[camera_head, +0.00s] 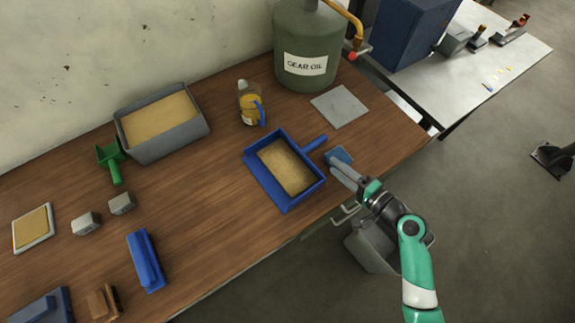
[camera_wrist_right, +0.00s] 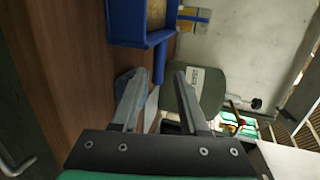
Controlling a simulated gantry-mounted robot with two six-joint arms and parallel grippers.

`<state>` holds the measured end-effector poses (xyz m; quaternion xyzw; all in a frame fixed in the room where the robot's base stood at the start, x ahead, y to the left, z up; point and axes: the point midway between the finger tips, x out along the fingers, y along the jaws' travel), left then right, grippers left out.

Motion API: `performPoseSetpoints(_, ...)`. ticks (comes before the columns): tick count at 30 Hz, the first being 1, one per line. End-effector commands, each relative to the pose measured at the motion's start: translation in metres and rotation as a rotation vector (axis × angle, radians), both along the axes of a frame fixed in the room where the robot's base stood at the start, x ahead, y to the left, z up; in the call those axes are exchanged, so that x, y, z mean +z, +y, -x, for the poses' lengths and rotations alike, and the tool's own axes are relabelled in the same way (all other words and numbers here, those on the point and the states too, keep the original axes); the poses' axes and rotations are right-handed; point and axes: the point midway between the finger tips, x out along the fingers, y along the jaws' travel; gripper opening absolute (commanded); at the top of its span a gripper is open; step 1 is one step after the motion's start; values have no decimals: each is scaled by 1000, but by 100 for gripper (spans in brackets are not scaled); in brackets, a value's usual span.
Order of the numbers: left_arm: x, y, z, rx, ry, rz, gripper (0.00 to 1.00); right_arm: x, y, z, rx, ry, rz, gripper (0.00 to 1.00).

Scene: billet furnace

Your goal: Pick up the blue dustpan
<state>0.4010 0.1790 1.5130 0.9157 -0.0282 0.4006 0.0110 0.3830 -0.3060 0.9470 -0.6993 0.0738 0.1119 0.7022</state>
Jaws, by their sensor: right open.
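The blue dustpan (camera_head: 266,187) lies on the wooden table near its front edge, with tan granular material in its pan. Its handle (camera_head: 315,143) points right and a little up in the head view. In the right wrist view the dustpan (camera_wrist_right: 142,40) is at the top, its handle (camera_wrist_right: 159,62) reaching down between my fingers in the picture. My right gripper (camera_head: 342,166) is open and empty, just right of the handle; its fingers (camera_wrist_right: 160,80) show apart in the wrist view. I cannot tell how high it is above the handle. My left gripper is out of view.
A flat blue-grey item (camera_head: 341,153) lies by my right fingers. A grey plate (camera_head: 340,106), a yellow bottle (camera_head: 249,103) and a gear oil drum (camera_head: 307,45) stand behind. A grey sand tray (camera_head: 163,150), green scoop (camera_head: 112,160) and blue brush-like block (camera_head: 146,262) are left.

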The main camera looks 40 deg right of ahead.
Motion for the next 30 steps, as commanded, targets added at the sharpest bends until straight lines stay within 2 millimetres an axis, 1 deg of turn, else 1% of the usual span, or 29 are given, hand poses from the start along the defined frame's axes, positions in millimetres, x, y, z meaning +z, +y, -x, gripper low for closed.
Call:
performPoseSetpoints(1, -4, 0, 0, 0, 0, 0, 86, -4, 2, -11, 6, -1, 2, 44)
performPoseSetpoints(4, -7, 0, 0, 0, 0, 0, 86, -9, 3, -29, 5, -1, 2, 44)
performPoseSetpoints(7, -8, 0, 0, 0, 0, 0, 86, -11, 3, -39, 2, 0, 1, 44)
performPoseSetpoints(13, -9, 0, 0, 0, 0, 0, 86, -13, 5, -46, 4, 0, 2, 44)
performPoseSetpoints(18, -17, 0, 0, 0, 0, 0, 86, -22, 13, -73, 7, -2, 2, 44)
performPoseSetpoints(21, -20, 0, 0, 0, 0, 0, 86, -26, 12, -87, 4, -1, 2, 44)
performPoseSetpoints(24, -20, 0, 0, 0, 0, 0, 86, -26, 12, -92, 2, -1, 1, 44)
performPoseSetpoints(29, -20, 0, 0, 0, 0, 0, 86, -25, 12, -91, 1, -1, 2, 44)
performPoseSetpoints(30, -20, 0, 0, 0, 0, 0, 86, -25, 12, -91, 1, -1, 2, 39)
